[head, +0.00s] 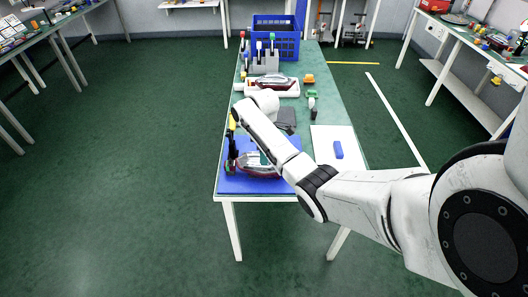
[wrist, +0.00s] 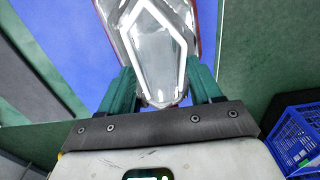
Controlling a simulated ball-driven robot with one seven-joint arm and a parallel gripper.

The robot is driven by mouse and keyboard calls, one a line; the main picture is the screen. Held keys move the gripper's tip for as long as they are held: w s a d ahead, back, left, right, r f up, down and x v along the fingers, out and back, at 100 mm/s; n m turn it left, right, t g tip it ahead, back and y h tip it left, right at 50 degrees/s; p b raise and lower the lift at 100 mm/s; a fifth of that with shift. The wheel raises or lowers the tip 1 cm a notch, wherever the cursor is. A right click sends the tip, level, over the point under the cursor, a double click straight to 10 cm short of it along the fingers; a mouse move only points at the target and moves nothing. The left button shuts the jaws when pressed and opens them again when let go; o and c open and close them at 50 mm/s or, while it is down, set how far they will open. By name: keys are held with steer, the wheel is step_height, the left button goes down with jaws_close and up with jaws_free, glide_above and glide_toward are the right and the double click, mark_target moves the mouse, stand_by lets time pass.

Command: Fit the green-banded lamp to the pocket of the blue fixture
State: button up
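The blue fixture (head: 228,183) lies at the near end of the long table. A clear and dark-red tail lamp (head: 262,171) is at the fixture, partly hidden by my arm; I cannot tell whether it is seated in the pocket. In the wrist view, the narrow end of a clear lamp (wrist: 160,55) with a white outline lies between the green fingers of my gripper (wrist: 163,92). Both fingers appear to touch its sides, with the blue fixture (wrist: 75,40) beyond. No green band is discernible on this lamp. In the head view my gripper is mostly hidden.
Another red lamp (head: 278,83) lies in a white tray (head: 288,91) farther back. A grey block holding tools (head: 266,65) and a blue crate (head: 276,38) stand behind it. A white sheet (head: 327,134) with a blue block (head: 338,150) lies right. A dark upright clamp (head: 231,150) stands at the fixture's left.

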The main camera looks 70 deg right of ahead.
step_height(320, 180, up, 11)
stand_by(0.8)
